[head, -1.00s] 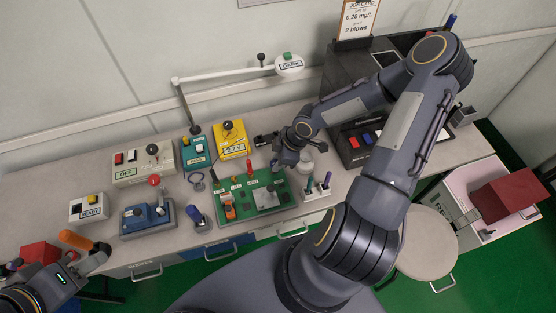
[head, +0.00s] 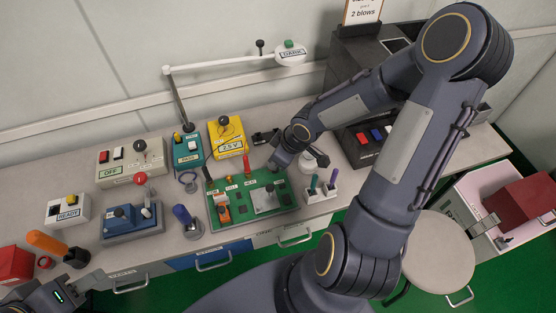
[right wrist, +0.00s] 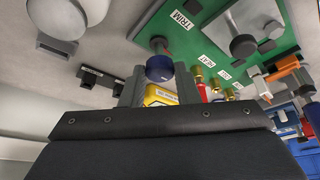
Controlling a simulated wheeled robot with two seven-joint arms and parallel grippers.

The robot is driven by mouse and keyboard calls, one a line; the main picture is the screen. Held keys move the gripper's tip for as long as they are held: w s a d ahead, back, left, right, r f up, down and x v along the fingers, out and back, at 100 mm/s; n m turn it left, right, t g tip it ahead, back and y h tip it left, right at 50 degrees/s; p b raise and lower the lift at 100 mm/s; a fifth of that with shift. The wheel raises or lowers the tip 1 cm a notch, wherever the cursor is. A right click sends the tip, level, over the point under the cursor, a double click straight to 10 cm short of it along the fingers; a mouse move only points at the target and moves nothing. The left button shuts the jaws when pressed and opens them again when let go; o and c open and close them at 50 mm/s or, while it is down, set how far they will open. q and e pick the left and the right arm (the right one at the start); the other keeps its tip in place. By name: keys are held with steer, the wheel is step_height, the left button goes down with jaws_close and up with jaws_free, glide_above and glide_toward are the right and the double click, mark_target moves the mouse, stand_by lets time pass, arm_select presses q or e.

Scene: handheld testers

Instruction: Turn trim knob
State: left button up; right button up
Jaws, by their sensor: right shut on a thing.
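The blue trim knob (right wrist: 158,68) stands on a short shaft at the corner of the green board (right wrist: 215,50), beside the "TRIM" label. My right gripper (right wrist: 158,80) is shut on it, with one grey finger on each side. In the head view, the right gripper (head: 276,166) is at the upper right corner of the green board (head: 232,221) and hides the knob. My left gripper (head: 93,279) is at the lower left, beside the table's front edge. Whether its fingers are open or shut is unclear.
Left of the board is a blue box (head: 130,231) with a lever and a blue-handled tool (head: 186,219). A yellow meter (head: 228,138) stands behind it. A pen holder (head: 318,193) is to its right. An orange handle (head: 45,241) is near my left gripper.

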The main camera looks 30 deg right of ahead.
stand_by(0.3)
steer(key=o, duration=1)
steer(key=shift+c, duration=0.2)
steer(key=p+v, duration=0.5)
steer(key=v, duration=0.3)
steer(key=s+a+r+m, duration=0.3)
steer(key=s+r+m, duration=0.1)
steer(key=s+r, duration=0.3)
steer(key=s+a+r+m+t+y, duration=0.1)
steer(key=s+a+r+m, duration=0.2)
steer(key=s+r, duration=0.3)
step_height(320, 180, up, 3)
steer(key=shift+s+a+f+m+t, duration=0.15)
steer(key=shift+s+m+t, duration=0.2)
steer(key=shift+m, duration=0.25)
